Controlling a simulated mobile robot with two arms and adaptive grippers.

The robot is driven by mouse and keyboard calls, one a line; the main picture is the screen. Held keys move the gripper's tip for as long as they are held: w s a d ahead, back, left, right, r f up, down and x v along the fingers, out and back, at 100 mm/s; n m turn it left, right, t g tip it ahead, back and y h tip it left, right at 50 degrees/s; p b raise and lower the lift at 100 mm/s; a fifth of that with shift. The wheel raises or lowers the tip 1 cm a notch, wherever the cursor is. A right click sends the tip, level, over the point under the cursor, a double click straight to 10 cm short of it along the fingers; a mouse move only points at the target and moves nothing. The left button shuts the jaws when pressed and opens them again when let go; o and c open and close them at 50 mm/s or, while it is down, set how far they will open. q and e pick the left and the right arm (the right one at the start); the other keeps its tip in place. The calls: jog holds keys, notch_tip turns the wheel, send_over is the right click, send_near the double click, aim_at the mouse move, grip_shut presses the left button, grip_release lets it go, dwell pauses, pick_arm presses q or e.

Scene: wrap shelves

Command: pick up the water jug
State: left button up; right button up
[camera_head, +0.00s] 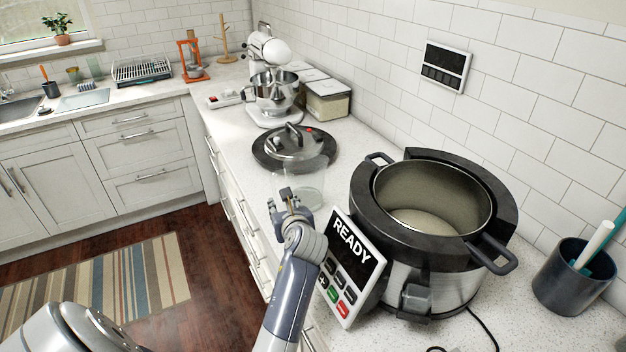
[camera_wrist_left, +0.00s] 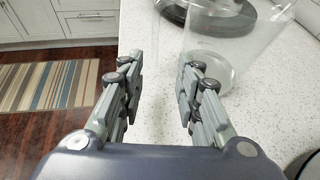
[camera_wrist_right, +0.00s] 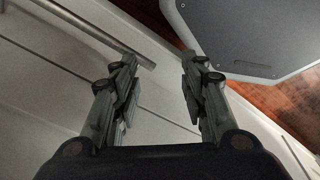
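The water jug is a clear see-through vessel (camera_head: 312,180) standing upright on the counter, in front of the dark round lid. It also shows in the left wrist view (camera_wrist_left: 225,62), ahead and to the right, partly behind the right-hand finger. My left gripper (camera_head: 285,196) is at the counter's front edge, just nearer than the jug. In the left wrist view its fingers (camera_wrist_left: 158,80) are apart with nothing between them. My right gripper (camera_wrist_right: 158,80) is open and empty, over a pale drawer front with a bar handle; it is out of the head view.
A large cooker (camera_head: 425,255) with a READY panel (camera_head: 352,262) stands right of my left arm. The lid (camera_head: 290,148) lies behind the jug, with a stand mixer (camera_head: 275,90) farther back. A dark utensil pot (camera_head: 572,280) stands at right.

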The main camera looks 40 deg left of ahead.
aim_at(275, 198)
pick_arm(q)
jog(key=a, duration=0.2)
jog(key=w+a+f, duration=0.1)
jog(key=shift+a, duration=0.15)
jog(key=shift+w+a+f, duration=0.15)
jog(key=shift+w, duration=0.15)
jog(key=shift+p+x, duration=0.4)
jog(key=shift+x, duration=1.7)
jog(key=shift+w+a+f, duration=0.15)
jog(key=shift+w, duration=0.1)
jog(key=shift+w+a+f, duration=0.1)
jog(key=shift+a, duration=0.05)
grip_shut()
pick_arm(e)
jog(key=shift+s+d+r, duration=0.1)
jog(key=shift+s+r, duration=0.15)
jog(key=shift+s, duration=0.8)
jog(key=shift+s+d+r, duration=0.1)
jog(key=shift+s+r, duration=0.1)
jog(key=shift+s, duration=0.85)
